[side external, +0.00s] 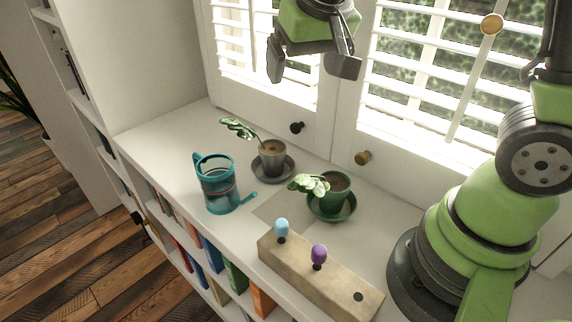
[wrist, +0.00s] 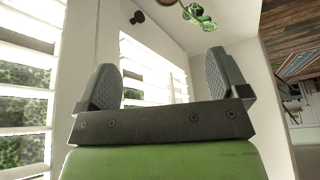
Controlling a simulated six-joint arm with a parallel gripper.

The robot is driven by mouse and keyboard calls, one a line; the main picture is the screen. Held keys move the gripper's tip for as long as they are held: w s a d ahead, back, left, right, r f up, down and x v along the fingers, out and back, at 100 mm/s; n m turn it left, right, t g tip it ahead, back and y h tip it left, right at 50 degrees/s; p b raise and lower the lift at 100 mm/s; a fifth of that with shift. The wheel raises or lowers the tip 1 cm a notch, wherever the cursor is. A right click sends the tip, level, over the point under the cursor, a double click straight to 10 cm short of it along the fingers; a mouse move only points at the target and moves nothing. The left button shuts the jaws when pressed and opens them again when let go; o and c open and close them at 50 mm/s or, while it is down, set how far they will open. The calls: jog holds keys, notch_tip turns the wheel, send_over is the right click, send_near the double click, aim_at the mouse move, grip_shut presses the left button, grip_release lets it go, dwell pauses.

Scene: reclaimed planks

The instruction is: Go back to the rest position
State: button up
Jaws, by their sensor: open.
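My gripper (side external: 308,66) is open and empty in the side external view. It hangs at the top of the picture, in front of the window shutters and well above the white shelf top. In the wrist view its two fingers (wrist: 172,85) stand wide apart with nothing between them. My arm's base stands at the right end of the shelf top.
On the shelf top (side external: 150,136) stand a teal watering can (side external: 219,190), a plant in a grey pot (side external: 271,160), a plant in a green pot (side external: 335,190) and a wooden block (side external: 335,287) bearing a blue knob (side external: 281,228) and a purple knob (side external: 319,252). Window shutters (side external: 420,75) rise behind.

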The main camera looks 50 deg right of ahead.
jog(key=s+a+r+t+y, duration=0.1)
jog(key=s+r+y, duration=0.1)
jog(key=s+r, duration=0.3)
jog(key=s, duration=0.4)
jog(key=shift+n+t+y, duration=0.3)
jog(key=shift+t+y, duration=0.6)
jog(key=s, duration=0.2)
jog(key=s+a, duration=0.1)
jog(key=s, duration=0.1)
jog(key=s+a, duration=0.1)
jog(key=s, duration=0.1)
jog(key=shift+s+r, duration=0.2)
jog(key=shift+r, duration=0.1)
jog(key=shift+c, duration=0.4)
jog(key=shift+s+a, duration=0.1)
jog(key=shift+s, duration=0.1)
jog(key=c, duration=0.9)
jog(key=shift+c, duration=0.2)
